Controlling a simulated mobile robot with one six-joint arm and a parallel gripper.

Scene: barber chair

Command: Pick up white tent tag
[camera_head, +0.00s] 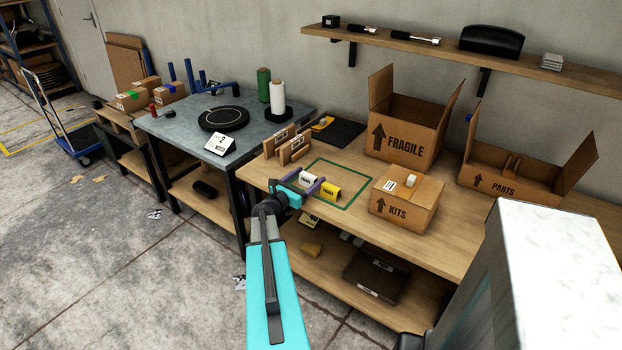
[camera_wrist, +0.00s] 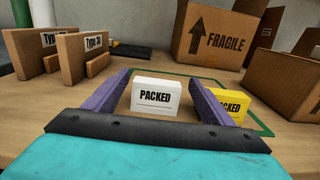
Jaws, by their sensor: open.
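The white tent tag (camera_wrist: 157,96), printed "PACKED", stands upright on the wooden bench in the wrist view. It also shows small in the head view (camera_head: 307,179). My gripper (camera_wrist: 160,88) is open, its two purple fingers on either side of the white tag, with gaps between them and the tag. In the head view my gripper (camera_head: 303,183) reaches over the front edge of the bench at the tags. A yellow tent tag (camera_wrist: 230,103) stands just right of the right finger, which partly covers it; it also shows in the head view (camera_head: 331,192).
A green outline (camera_head: 352,194) is marked on the bench around the tags. Cardboard holders (camera_head: 290,147) stand behind left. The FRAGILE box (camera_head: 403,142) is behind, and the KITS box (camera_head: 396,212) is to the right. A shelf (camera_head: 440,49) hangs above.

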